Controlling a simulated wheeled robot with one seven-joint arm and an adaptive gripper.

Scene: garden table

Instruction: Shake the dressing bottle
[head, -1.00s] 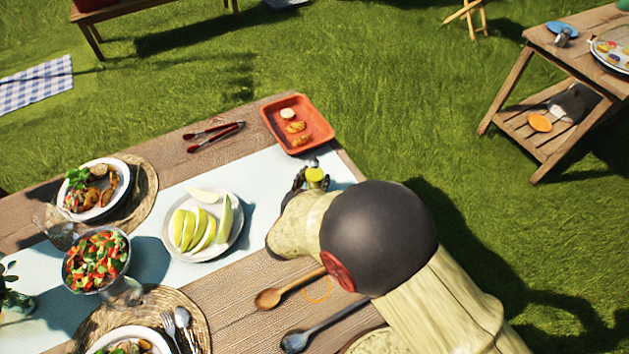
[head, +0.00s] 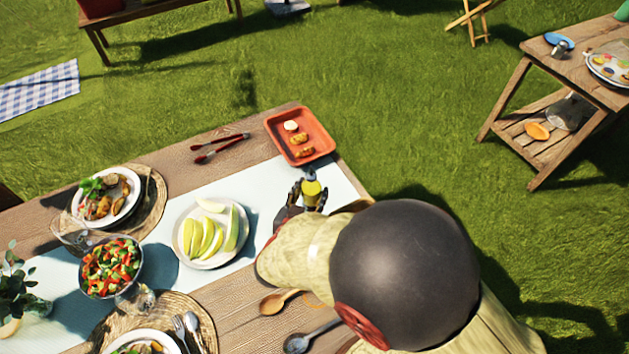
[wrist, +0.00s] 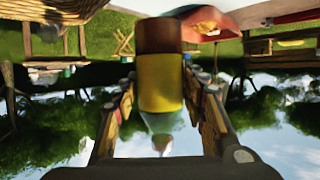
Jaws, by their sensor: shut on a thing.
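The dressing bottle (head: 312,187) is small and yellow in the head view, with a pale cap, near the table's far right corner. My gripper (head: 308,194) is shut on it, with dark fingers at its sides. In the wrist view the scene appears upside down. There the bottle (wrist: 161,82) shows a yellow body, a brown band above and a pale narrow end below, between the two fingers of my gripper (wrist: 163,112). My forearm hides part of the table's right side. I cannot tell the exact tilt of the bottle.
An orange tray (head: 322,147) with food lies just beyond the bottle. A plate of melon slices (head: 192,258) is to its left, with a salad bowl (head: 133,284) farther left. Red tongs (head: 219,149) lie behind. A wooden spoon (head: 272,304) is nearer. Open lawn lies right of the table.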

